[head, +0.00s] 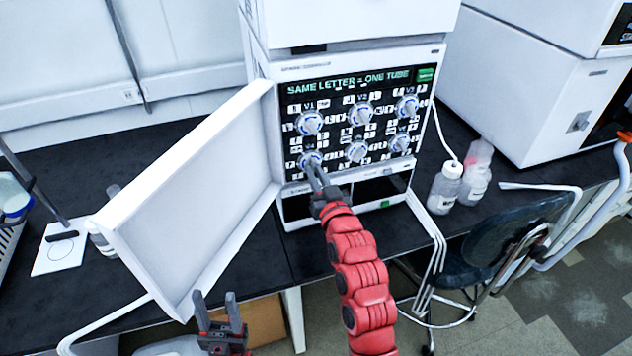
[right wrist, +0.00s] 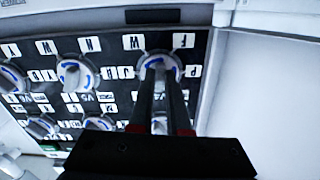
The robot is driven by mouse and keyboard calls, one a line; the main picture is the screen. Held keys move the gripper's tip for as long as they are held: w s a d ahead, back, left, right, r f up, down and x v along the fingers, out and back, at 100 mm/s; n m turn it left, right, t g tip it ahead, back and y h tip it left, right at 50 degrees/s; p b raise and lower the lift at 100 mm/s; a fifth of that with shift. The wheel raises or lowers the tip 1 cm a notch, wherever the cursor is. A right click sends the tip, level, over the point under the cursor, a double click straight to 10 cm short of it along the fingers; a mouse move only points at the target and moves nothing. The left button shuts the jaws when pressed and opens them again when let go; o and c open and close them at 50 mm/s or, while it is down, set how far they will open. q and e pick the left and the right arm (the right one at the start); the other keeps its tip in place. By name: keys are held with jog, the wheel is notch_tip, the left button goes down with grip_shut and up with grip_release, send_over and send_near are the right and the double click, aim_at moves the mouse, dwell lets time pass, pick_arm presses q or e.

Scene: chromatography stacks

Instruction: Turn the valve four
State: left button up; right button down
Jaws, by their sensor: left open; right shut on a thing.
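The valve panel (head: 345,125) on the chromatography unit carries two rows of round white knobs with blue marks. Valve four (head: 310,158) is the lower left knob, just below the V4 label. My right gripper (head: 313,171) reaches up to it and is shut on its knob. In the right wrist view, upside down, the two dark fingers (right wrist: 161,82) close on the valve four knob (right wrist: 159,62). The fingers hide part of the knob, so its exact angle is hard to read. My left gripper (head: 219,304) is open and empty, low in front of the bench.
The open white door (head: 190,190) stands out to the left of the panel, close to my right gripper. Bottles (head: 444,188) stand right of the unit. A dark chair (head: 510,235) is at the right. Another white machine (head: 545,90) stands behind it.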

jog(key=shift+m+b, duration=0.8)
jog(key=shift+m, duration=1.5)
jog(key=c, duration=0.9)
grip_release()
